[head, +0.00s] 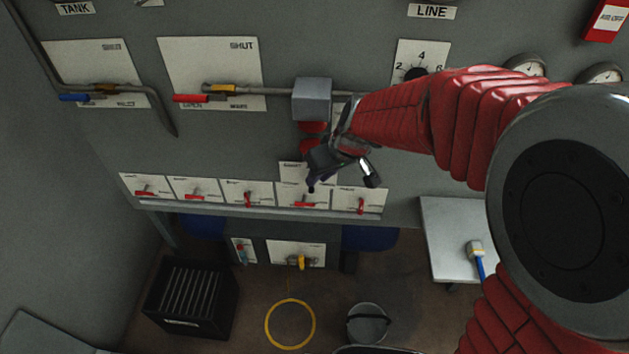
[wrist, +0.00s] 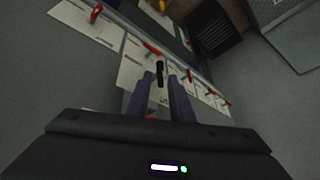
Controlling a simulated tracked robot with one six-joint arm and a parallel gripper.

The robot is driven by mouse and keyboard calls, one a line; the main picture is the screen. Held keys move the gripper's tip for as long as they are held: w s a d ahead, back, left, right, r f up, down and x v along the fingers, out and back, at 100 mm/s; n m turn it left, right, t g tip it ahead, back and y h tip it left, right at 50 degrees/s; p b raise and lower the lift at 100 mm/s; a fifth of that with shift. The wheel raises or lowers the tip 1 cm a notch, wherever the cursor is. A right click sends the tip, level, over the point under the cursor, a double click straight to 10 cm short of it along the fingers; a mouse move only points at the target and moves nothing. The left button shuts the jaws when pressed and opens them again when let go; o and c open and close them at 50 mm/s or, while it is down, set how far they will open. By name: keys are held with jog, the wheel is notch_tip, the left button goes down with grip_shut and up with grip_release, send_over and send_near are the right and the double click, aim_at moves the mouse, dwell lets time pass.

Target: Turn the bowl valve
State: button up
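A row of white valve panels (head: 220,192) with small red handles runs along the lower wall; I cannot read which one is the bowl valve. My gripper (head: 312,186) hangs over the panel second from the right, just above its red handle (head: 305,204). In the wrist view my purple fingers (wrist: 165,92) are apart with a gap between them. That panel's red handle (wrist: 152,48) lies beyond the tips, apart from them. A small dark piece (wrist: 160,72) shows at the gap; I cannot tell what it is. Nothing is visibly held.
A ledge (head: 250,208) runs under the panels. Below are a yellow-handled valve (head: 302,262), a black crate (head: 190,300), a bucket (head: 367,322) and a yellow ring (head: 290,324). A grey box (head: 312,99) juts from the wall above my gripper. A small table (head: 450,225) stands right.

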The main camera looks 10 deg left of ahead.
jog(key=v, duration=0.6)
jog(key=shift+d+r, duration=0.2)
jog(key=shift+r, duration=0.1)
jog(key=shift+s, duration=0.2)
